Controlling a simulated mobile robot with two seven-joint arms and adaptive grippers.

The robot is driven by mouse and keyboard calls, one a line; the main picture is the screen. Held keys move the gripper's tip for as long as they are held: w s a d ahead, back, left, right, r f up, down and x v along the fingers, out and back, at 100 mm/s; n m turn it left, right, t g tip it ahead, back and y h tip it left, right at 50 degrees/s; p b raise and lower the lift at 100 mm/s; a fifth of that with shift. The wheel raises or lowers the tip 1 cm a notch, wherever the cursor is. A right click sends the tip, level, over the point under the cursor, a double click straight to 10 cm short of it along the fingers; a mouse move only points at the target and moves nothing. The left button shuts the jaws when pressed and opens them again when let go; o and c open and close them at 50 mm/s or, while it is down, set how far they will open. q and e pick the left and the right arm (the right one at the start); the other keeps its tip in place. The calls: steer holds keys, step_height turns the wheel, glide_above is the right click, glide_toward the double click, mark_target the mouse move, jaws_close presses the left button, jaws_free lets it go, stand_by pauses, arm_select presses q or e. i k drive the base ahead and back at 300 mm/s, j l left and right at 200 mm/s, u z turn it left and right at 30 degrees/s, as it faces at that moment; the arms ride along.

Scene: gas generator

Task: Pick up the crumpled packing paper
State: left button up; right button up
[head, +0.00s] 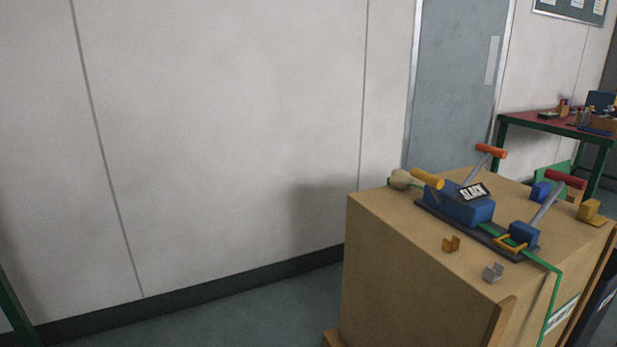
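A small beige, rounded lump (401,180) lies on top of the large cardboard-coloured crate (390,250), near its back left corner. It may be the crumpled packing paper, but it is too small to tell for sure. It sits just left of a yellow handle (428,178), beside the green strap. Neither of my grippers shows in the head view.
Blue strapping tools (466,205) with orange and red handles stand on the crate, with a "SLACK" label. A red-topped bench (530,122) stands at the back right. Floor left of the crate is clear.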

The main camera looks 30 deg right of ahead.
mark_target(399, 179)
steer(key=i+z, duration=0.4)
steer(key=i+j+z, duration=0.1)
steer(key=i+z, duration=0.35)
steer(key=i+j+z, duration=0.25)
steer(key=z, duration=0.15)
steer(key=i+j+z, duration=0.2)
steer(key=z, duration=0.25)
steer(key=i+j+z, duration=0.25)
steer(key=z, duration=0.2)
steer(key=i+j+z, duration=0.15)
steer(key=j+z, duration=0.3)
steer(key=i+j+z, duration=0.1)
steer(key=j+z, duration=0.8)
steer(key=i+l, duration=0.05)
steer(key=l, duration=0.05)
